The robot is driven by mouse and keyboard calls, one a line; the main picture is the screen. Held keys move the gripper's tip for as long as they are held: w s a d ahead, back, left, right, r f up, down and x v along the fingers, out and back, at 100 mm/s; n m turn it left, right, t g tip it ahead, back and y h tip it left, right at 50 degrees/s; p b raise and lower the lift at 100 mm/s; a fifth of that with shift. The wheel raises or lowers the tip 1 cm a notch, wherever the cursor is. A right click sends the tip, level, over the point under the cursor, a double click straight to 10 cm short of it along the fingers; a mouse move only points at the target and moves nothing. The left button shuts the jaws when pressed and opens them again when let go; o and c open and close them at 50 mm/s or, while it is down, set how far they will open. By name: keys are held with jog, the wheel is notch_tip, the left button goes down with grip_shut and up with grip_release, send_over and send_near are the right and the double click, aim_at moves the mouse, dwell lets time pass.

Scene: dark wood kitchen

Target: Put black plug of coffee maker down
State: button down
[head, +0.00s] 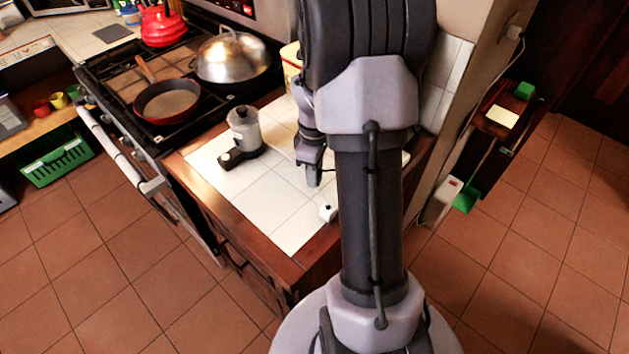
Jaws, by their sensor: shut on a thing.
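My gripper (313,174) is over the white-tiled counter, to the right of the coffee maker, pointing down. It is shut on a small dark thing that fits the black plug; the fingers and the small scale hide most of it. I cannot tell whether it touches the tiles. The coffee maker (245,132), a grey-white cylinder with a black base part jutting toward the front left, stands upright on the counter (265,205). No cord can be made out.
A small white block (327,213) sits near the counter's front right edge, close to my gripper. The stove with a frying pan (167,101) and a domed metal lid (232,57) is at left. Bare tiles lie between the coffee maker and the front edge.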

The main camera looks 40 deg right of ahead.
notch_tip(320, 180, down, 2)
jog(key=shift+f, duration=0.1)
jog(key=shift+f+b, duration=0.5)
jog(key=shift+f, duration=0.05)
jog(key=c, duration=1.1)
grip_release()
jog(key=shift+c, duration=0.2)
